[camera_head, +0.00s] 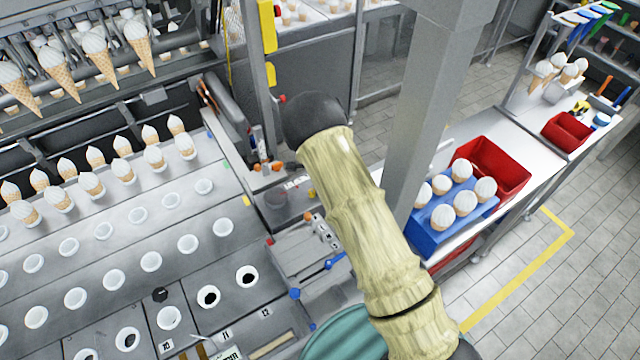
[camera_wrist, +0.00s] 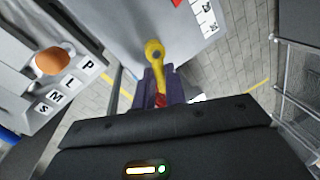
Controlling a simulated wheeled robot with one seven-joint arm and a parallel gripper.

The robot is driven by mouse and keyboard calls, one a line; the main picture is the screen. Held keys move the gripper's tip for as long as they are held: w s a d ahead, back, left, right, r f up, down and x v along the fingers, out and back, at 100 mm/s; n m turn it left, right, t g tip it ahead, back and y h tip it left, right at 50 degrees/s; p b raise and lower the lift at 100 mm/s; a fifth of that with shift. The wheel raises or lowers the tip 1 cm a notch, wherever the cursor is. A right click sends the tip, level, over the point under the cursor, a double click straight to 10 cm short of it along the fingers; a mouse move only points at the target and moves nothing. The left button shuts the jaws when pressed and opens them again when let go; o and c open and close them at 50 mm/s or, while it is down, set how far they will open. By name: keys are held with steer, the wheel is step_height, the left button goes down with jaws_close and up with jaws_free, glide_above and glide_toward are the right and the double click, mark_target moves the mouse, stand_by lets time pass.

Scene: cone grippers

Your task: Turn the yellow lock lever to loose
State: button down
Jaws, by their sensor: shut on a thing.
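The yellow lock lever (camera_wrist: 154,60) shows in the wrist view, its round pivot end on a light grey panel face (camera_wrist: 115,25). Its arm runs down the picture between the two dark purple fingers of my gripper (camera_wrist: 162,90). The fingers are shut on the lever. A small red part shows between the fingers, lower down. In the head view my sleeved arm covers the gripper, and I cannot make out the lever there.
In the wrist view an orange knob (camera_wrist: 52,61) sits beside letter labels at left, and a printed marking (camera_wrist: 204,18) is at upper right. The head view shows cones in racks at left, a grey post (camera_head: 432,120), a blue cone holder (camera_head: 428,241) and red bins (camera_head: 497,165).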

steer(key=m, duration=0.2)
steer(key=s+m+p, duration=0.1)
steer(key=m, duration=0.1)
steer(key=m+h+p, duration=0.1)
steer(key=m, duration=0.1)
steer(key=shift+s+a+r+m, duration=0.1)
steer(key=shift+s+a+m, duration=0.1)
steer(key=shift+a+m, duration=0.1)
steer(key=m, duration=0.3)
steer(key=shift+s+a+h+p, duration=0.2)
steer(key=shift+s+h+p, duration=0.15)
steer(key=shift+h, duration=0.05)
steer(key=shift+s+a+m+g+b, duration=0.1)
steer(key=shift+a+m+g+b, duration=0.1)
steer(key=shift+m, duration=0.65)
steer(key=shift+s+a+m+g+b, duration=0.1)
steer(key=shift+m+g, duration=0.1)
steer(key=shift+m, duration=0.65)
steer(key=c, duration=1.5)
jaws_free()
steer(key=shift+o, duration=0.2)
step_height(320, 180, up, 17)
steer(key=s+a+b, duration=0.2)
steer(key=b, duration=0.2)
steer(key=shift+a+b, duration=0.3)
steer(key=shift+b, duration=0.05)
